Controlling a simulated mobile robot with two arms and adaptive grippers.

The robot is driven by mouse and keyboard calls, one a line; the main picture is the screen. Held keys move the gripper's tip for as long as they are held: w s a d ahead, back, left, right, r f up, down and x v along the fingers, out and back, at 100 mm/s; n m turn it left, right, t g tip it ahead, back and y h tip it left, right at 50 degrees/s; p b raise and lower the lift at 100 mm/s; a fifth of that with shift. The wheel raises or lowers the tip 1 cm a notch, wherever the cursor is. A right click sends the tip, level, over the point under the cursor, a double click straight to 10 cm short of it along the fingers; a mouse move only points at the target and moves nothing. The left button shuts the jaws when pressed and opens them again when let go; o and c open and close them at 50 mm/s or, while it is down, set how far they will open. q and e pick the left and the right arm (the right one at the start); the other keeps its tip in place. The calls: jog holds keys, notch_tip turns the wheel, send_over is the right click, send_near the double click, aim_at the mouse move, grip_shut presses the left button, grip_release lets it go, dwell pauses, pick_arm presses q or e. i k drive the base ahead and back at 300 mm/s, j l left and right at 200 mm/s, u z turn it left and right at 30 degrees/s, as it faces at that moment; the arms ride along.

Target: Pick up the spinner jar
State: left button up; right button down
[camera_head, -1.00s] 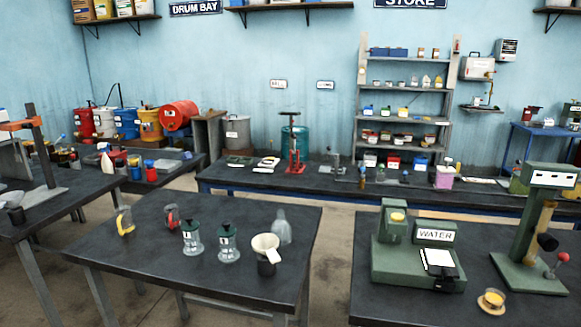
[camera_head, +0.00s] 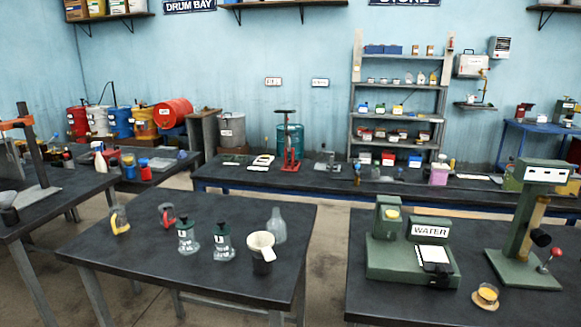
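No label names a spinner jar, and I cannot tell for sure which vessel it is. On the middle table (camera_head: 150,262) stand two clear jars with dark green tops and small white labels, the left jar (camera_head: 187,237) and the right jar (camera_head: 223,242). They stand upright, a little apart. A white funnel-like cup on a dark base (camera_head: 262,245) is right of them, and a grey translucent bottle (camera_head: 277,225) is behind it. A yellow-handled vessel (camera_head: 120,220) and a red-handled one (camera_head: 167,215) are to the left. Neither of my grippers is in view.
The right table (camera_head: 400,300) holds a green machine marked WATER (camera_head: 385,262), a small dish with yellow content (camera_head: 487,295) and a tall green press (camera_head: 520,225). A cluttered bench (camera_head: 330,190) runs behind. The front of the middle table is clear, with floor between the tables.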

aim_at(485, 297)
jog(key=z, duration=1.3)
